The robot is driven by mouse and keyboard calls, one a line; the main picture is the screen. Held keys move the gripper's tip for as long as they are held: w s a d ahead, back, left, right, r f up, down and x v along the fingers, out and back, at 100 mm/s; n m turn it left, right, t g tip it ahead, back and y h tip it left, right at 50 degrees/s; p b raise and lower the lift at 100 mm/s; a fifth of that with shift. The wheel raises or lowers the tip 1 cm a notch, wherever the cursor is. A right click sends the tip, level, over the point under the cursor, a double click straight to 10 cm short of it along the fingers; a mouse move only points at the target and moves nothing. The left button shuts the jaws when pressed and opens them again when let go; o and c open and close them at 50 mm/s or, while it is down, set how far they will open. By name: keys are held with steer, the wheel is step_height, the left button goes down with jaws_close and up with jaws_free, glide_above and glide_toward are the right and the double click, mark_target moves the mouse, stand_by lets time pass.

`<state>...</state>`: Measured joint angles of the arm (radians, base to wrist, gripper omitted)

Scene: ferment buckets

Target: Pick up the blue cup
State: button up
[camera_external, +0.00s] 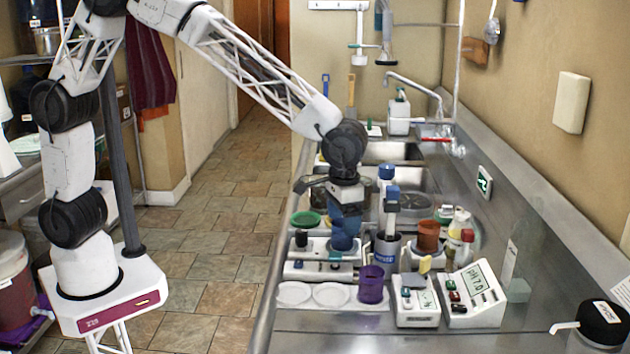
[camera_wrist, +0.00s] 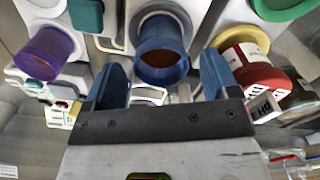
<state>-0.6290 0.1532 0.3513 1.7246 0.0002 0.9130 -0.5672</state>
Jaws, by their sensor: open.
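The blue cup (camera_external: 343,236) stands on a light stand in the middle of the sink-side counter. In the wrist view the blue cup (camera_wrist: 163,48) shows its dark brownish inside and lies centred between and a little beyond my fingers. My gripper (camera_external: 346,212) is above the cup, pointing down, with blue fingers. In the wrist view my gripper (camera_wrist: 163,70) is open and empty, one finger to each side of the cup. I cannot tell whether the fingertips reach down past the rim.
A purple cup (camera_external: 370,285) stands in front, near white dishes (camera_external: 331,294). An orange-brown cup (camera_external: 428,236) and a tall blue-handled tool in a grey container (camera_external: 387,250) stand close on the right. A red labelled container (camera_wrist: 252,68) is beside my right finger. Meters (camera_external: 473,295) stand front right.

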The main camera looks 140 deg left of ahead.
steer(key=shift+f, duration=1.6)
steer(key=shift+c, duration=0.3)
steer(key=c, duration=1)
